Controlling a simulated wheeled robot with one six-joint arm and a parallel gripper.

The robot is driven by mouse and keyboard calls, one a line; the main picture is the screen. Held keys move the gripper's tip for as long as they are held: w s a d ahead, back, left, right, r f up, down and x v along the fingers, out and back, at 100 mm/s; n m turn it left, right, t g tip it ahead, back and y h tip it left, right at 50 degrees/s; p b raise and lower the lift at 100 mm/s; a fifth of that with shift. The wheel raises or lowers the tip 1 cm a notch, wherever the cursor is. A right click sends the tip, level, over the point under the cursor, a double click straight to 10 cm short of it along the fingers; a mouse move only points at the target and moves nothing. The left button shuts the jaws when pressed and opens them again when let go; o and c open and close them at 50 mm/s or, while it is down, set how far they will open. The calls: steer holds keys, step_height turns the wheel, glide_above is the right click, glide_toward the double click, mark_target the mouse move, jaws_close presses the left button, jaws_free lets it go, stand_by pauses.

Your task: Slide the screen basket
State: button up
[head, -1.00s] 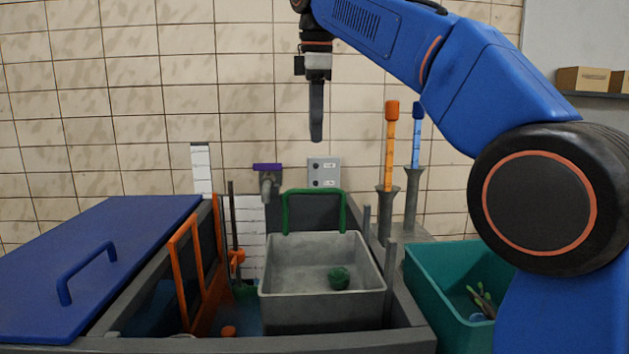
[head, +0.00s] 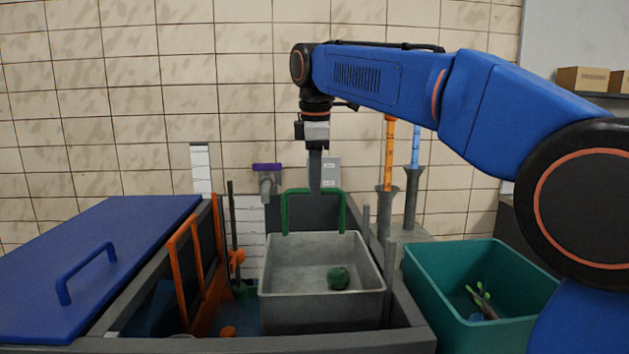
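The screen basket (head: 322,310) is a grey open box with a green handle (head: 314,191) arching at its back. It sits in the dark grey trough, with a round green clump (head: 338,278) inside. My gripper (head: 315,188) points straight down at the top bar of the handle. In the picture its tip overlaps the bar; I cannot tell whether it touches. The fingers are seen edge-on, so their opening does not show.
An orange gate (head: 184,270) and a dark rod stand left of the basket. A blue lid with a handle (head: 100,265) lies at the left. A teal bin (head: 470,330) with debris stands at the right. Orange and blue gauges (head: 389,150) rise behind.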

mark_target(314, 268)
steer(key=shift+c, duration=0.7)
jaws_close()
step_height(314, 268, down, 24)
steer(key=shift+f, duration=0.25)
steer(key=shift+f, duration=0.1)
steer(key=shift+o, duration=0.7)
jaws_free()
steer(key=shift+r, duration=0.2)
steer(key=s+r, duration=0.3)
steer(key=r, duration=1.3)
steer(key=shift+s+r, duration=0.2)
steer(key=shift+r, duration=0.2)
